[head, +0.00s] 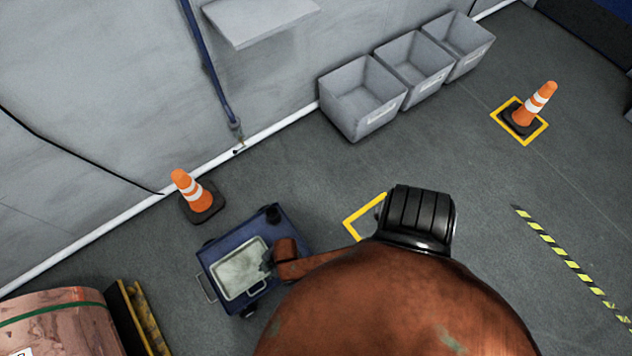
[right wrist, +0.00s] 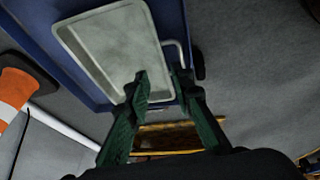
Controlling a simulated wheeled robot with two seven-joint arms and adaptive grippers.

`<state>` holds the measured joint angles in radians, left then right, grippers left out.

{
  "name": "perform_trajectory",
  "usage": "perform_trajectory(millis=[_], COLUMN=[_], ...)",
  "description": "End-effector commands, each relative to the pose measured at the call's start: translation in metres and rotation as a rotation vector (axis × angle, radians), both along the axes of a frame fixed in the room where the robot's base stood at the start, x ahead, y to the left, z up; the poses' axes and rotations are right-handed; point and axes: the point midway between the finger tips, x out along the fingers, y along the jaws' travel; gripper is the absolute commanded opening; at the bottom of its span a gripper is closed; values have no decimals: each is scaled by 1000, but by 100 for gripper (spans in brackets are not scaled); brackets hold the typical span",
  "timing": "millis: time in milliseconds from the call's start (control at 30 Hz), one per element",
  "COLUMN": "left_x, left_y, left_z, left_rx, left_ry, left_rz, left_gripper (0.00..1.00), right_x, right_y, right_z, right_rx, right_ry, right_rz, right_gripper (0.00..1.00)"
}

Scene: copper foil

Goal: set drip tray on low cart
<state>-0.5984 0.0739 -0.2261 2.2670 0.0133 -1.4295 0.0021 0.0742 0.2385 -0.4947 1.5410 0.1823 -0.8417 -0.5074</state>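The drip tray (head: 238,270) is a shallow, pale grey-green rectangle lying over the deck of the low blue cart (head: 285,228) in the head view. It looks flat, with its sides roughly in line with the cart. The tray also fills the upper middle of the right wrist view (right wrist: 115,45), with the blue deck (right wrist: 172,18) around it. My right gripper (head: 268,258) is at the tray's right edge. In the right wrist view its green fingers (right wrist: 161,80) are apart, one over the tray and one outside its rim. My left gripper is out of view.
An orange cone (head: 190,190) stands close behind the cart, by the wall. A copper roll (head: 60,322) and a yellow-black stand (head: 140,318) are at the lower left. Grey bins (head: 362,98) line the wall. Another cone (head: 533,105) stands far right. The floor between is clear.

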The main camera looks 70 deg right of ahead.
Motion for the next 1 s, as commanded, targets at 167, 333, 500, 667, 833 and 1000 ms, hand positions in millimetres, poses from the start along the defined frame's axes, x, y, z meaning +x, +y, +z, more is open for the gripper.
perform_trajectory(millis=[167,333,500,667,833,1000], left_x=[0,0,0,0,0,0], left_y=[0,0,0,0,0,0], left_z=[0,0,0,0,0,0], left_rx=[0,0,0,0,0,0], left_ry=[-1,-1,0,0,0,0], left_rz=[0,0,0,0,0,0], left_gripper=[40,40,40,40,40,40], right_x=[-51,-145,-230,-276,-287,-286], right_y=[-9,-46,-94,-121,-129,-128], right_z=[11,49,98,130,139,138], right_rx=[25,35,-5,-44,-57,-56], right_ry=[88,252,385,448,462,462], right_rz=[-130,-427,-719,-880,-921,-919], right_gripper=[22,22,22,22,22,22])
